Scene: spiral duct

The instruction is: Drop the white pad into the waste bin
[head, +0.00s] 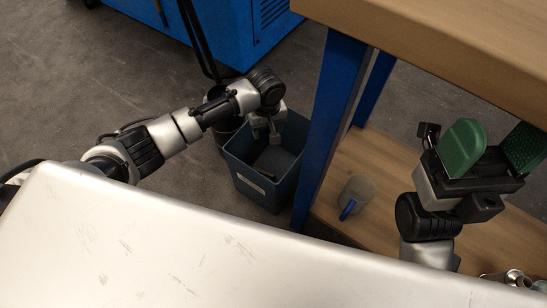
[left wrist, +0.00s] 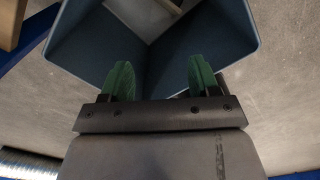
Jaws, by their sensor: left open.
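The waste bin (head: 243,178) is a dark blue-grey open box standing on the floor beside the bench leg. My left gripper (head: 270,138) is over the bin's opening, pointing down. In the left wrist view its two green fingers (left wrist: 160,80) are apart with nothing between them, and the bin (left wrist: 200,45) fills the space beyond. A pale flat patch (left wrist: 145,14) shows low inside the bin; I cannot tell whether it is the white pad or the bin's floor. No white pad shows clearly elsewhere. My right gripper (head: 495,145) is open and empty at the right.
A wooden workbench (head: 450,35) with blue legs (head: 330,130) stands close to the right of the bin. A mug (head: 356,195) stands on its lower shelf. A dark cylindrical container is partly hidden behind my left arm. A blue cabinet (head: 215,30) is at the back.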

